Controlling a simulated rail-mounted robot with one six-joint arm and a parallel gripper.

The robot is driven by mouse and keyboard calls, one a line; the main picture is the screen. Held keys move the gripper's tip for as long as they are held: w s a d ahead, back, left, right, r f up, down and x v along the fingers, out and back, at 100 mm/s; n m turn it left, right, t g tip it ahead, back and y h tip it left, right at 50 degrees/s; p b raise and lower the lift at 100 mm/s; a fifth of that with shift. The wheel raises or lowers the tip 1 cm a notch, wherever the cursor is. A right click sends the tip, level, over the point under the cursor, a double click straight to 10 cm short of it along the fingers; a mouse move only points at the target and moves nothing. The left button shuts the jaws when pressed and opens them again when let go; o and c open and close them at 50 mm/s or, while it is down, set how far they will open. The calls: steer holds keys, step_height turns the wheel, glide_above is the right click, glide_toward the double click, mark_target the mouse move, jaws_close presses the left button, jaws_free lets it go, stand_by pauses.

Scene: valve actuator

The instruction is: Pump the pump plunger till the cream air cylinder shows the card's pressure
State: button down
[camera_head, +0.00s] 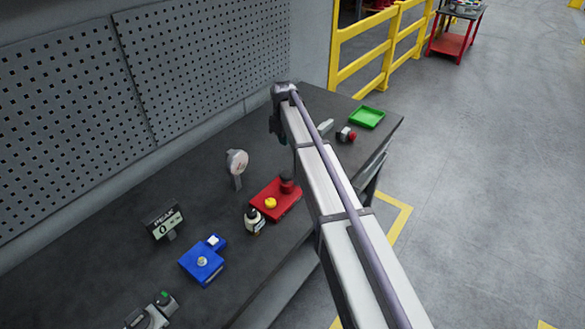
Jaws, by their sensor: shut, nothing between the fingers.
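My arm crosses the picture from the lower right up to its far joint over the bench. My gripper's fingers are not visible; the arm hides what lies behind it. I cannot surely pick out the pump plunger, the cream air cylinder or the pressure card. A small cream-and-black upright object (254,220) stands near the bench's front edge. Behind it is a red base (282,207) with a yellow round top (270,203) and a dark upright part (287,182). A pale round dial or sign (237,162) stands behind these; its marking is unreadable.
A dark display (165,222) shows 0. A blue block unit (202,262) sits in front of it. A grey device with a green button (151,313) is cut off below. A red-ended part (346,134) and green tray (366,117) lie at the far right. Pegboard backs the bench.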

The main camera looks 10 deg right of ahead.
mark_target(286, 174)
step_height(286, 174, down, 14)
steer(key=b, duration=1.4)
steer(key=shift+d, duration=0.1)
step_height(286, 174, down, 3)
steer(key=b, duration=0.3)
steer(key=shift+s+r, duration=0.15)
steer(key=shift+r, duration=0.15)
step_height(286, 174, up, 14)
steer(key=p, duration=1.4)
steer(key=shift+p, duration=0.35)
